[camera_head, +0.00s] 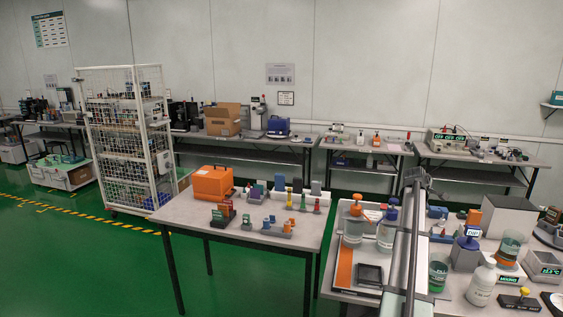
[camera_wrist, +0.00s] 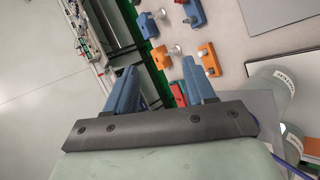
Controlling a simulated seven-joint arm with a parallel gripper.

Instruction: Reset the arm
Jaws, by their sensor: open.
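My gripper (camera_wrist: 160,66) shows in the wrist view with its two blue fingers spread apart. I see nothing held between them. Beyond the fingertips lie small blue, orange and red pieces with round silvery ends, among them an orange piece (camera_wrist: 208,58) and a blue piece (camera_wrist: 150,26). They appear beyond the fingers, not gripped; the exact gap cannot be told. In the head view I cannot make out the gripper's fingers.
The middle table (camera_head: 182,211) bears an orange case (camera_head: 212,183) and several small coloured pieces. The right table holds orange-topped and blue-topped bottles, a white bottle (camera_head: 481,283) and a green-filled beaker (camera_head: 438,272). A white wire cage (camera_head: 122,161) stands left. Green floor lies open at front left.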

